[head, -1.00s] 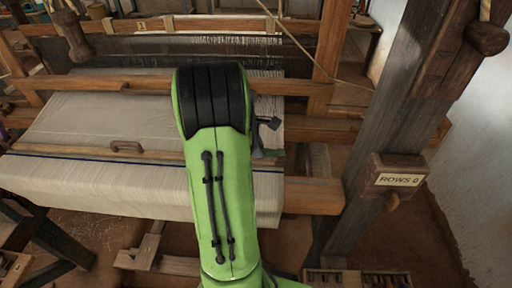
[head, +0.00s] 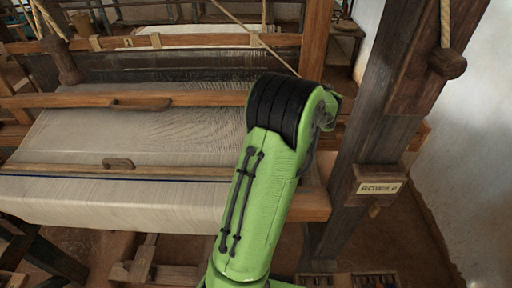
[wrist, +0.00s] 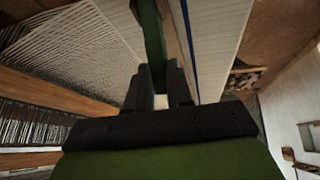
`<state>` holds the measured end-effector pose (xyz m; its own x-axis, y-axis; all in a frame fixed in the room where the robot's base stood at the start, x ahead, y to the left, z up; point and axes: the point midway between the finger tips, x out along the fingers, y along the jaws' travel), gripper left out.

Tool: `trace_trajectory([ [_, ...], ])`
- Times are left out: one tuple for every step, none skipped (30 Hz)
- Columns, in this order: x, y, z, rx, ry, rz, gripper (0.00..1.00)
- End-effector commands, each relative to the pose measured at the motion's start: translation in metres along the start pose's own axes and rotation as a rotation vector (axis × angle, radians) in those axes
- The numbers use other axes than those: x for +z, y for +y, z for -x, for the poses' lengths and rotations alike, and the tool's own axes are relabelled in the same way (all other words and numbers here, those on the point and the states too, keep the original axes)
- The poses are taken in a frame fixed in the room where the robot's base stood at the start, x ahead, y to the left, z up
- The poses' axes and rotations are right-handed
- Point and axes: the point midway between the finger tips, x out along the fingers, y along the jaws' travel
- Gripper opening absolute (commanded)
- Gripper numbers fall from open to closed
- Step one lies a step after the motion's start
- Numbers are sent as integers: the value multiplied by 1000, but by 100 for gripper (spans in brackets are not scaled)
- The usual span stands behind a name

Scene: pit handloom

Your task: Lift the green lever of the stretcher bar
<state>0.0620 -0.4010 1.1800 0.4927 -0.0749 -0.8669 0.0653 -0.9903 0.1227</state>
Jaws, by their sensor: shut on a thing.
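In the wrist view a flat, dark green lever (wrist: 152,35) runs up from between the fingertips of my gripper (wrist: 158,88). The two dark fingers are shut on it. The lever stands beside the white cloth and its blue stripe. In the head view the wooden stretcher bar (head: 65,169) lies across the pale cloth (head: 110,200), along a blue line. Its right end goes behind my green arm. My gripper and the lever are hidden behind the arm in that view.
A wooden knob (head: 447,63) hangs from a rope at upper right. White warp threads (wrist: 70,45) show in the wrist view.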

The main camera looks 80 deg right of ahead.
Motion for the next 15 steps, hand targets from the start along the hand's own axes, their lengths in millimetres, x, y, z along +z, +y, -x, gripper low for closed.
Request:
trace_trajectory([
  [1,0,3,-3,21,-9,0],
  [2,0,3,-4,33,-12,0],
  [1,1,4,-5,49,-13,0],
  [2,1,4,-6,60,-15,0],
  [2,1,4,-6,70,-17,0],
  [2,1,4,-7,80,-18,0],
  [2,1,4,-7,88,-18,0],
  [2,1,4,-7,94,-19,0],
  [2,1,4,-8,101,-20,0],
  [2,1,4,-8,106,-21,0],
  [2,1,4,-9,110,-21,0],
  [2,1,4,-9,113,-22,0],
  [2,1,4,-9,115,-22,0],
  [2,1,4,-9,117,-22,0],
  [2,1,4,-9,118,-22,0],
])
